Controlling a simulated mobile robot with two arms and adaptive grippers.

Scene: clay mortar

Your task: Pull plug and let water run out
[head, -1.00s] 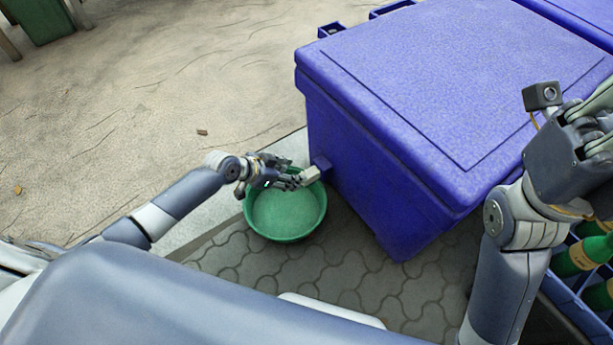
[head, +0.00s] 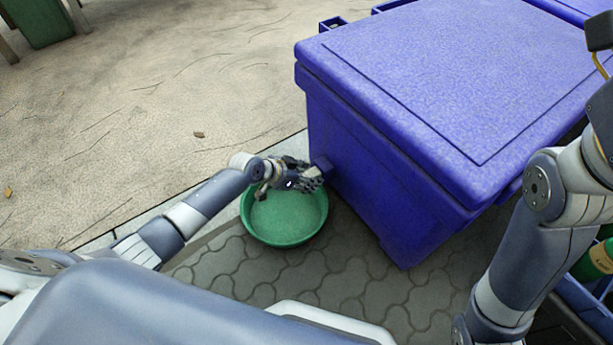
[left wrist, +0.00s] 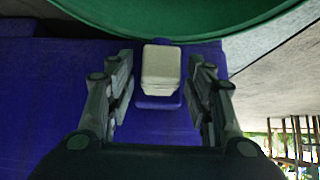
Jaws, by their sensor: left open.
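The plug (left wrist: 161,68) is a pale, blocky piece on a short blue outlet low on the side of the blue tub (head: 385,175). In the left wrist view it stands between the two fingers of my left gripper (left wrist: 162,80), with a gap on both sides. In the head view my left gripper (head: 311,179) is at the outlet (head: 322,165) and mostly hides the plug. It is open. A round green basin (head: 285,222) sits on the ground below the outlet. It also shows at the top of the left wrist view (left wrist: 190,15). My right gripper's fingers are out of view.
The blue tub has a flat closed lid (head: 440,75). Grey paving (head: 370,290) lies before it, and open sandy ground (head: 120,130) is to the left. A blue crate with green bottles (head: 598,258) is at the lower right.

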